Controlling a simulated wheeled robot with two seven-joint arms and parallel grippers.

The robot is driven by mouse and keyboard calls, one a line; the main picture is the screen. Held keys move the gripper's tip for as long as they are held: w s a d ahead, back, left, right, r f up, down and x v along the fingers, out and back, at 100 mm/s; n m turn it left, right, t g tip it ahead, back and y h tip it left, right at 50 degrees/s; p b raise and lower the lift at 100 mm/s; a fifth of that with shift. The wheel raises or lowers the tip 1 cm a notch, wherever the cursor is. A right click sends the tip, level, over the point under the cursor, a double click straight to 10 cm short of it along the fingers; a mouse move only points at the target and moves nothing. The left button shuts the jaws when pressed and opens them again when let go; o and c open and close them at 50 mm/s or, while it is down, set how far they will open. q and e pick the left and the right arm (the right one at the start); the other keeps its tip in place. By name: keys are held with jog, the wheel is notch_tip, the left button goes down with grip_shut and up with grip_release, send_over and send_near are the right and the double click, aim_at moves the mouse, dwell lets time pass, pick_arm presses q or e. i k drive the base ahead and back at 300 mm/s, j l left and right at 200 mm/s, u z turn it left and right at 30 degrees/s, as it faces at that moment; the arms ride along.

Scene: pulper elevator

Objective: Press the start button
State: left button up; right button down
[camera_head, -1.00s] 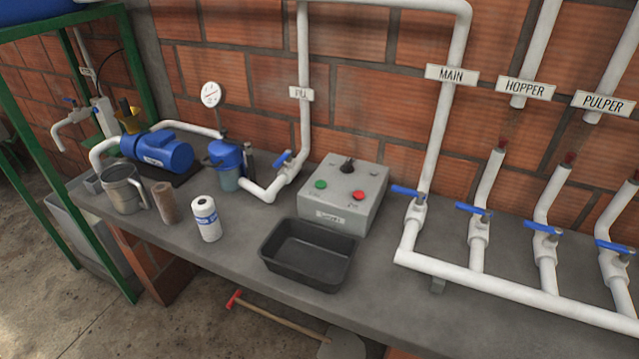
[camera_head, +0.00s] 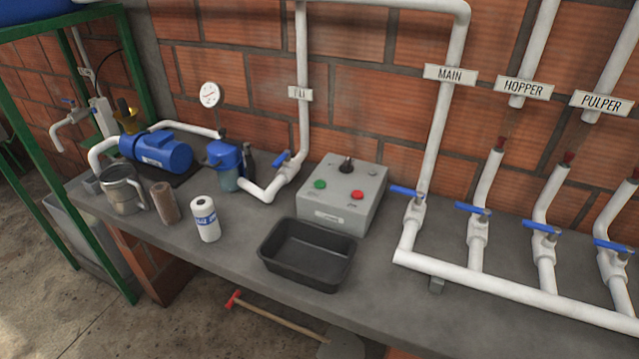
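A grey control box (camera_head: 342,194) sits on the concrete bench against the brick wall. On its sloped top are a green button (camera_head: 320,184) at the left, a red button (camera_head: 357,195) at the right and a black knob (camera_head: 346,164) at the back. The lettering beside the buttons is too small to read, so which one is marked start cannot be read. A white label plate is on the box's front. Nothing touches the box's top. Neither of my grippers shows in the head view.
A black tray (camera_head: 308,276) stands in front of the box. Blue-handled valves on white pipes (camera_head: 410,230) stand right of it. A white cartridge (camera_head: 205,219), brown cylinder (camera_head: 165,202), metal jug (camera_head: 122,190) and blue pump (camera_head: 157,151) are to the left. A red-ended tool (camera_head: 275,318) lies below.

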aim_at(318, 185)
jog(key=i+j, duration=0.15)
jog(key=j, duration=0.25)
jog(key=i+j+z, duration=0.15)
jog(key=j, duration=0.3)
jog(key=i+j, duration=0.1)
jog(key=j, duration=0.3)
jog(key=i+j+z, duration=0.1)
jog(key=j, duration=0.35)
jog(key=i+j+z, duration=0.1)
jog(key=j, duration=0.35)
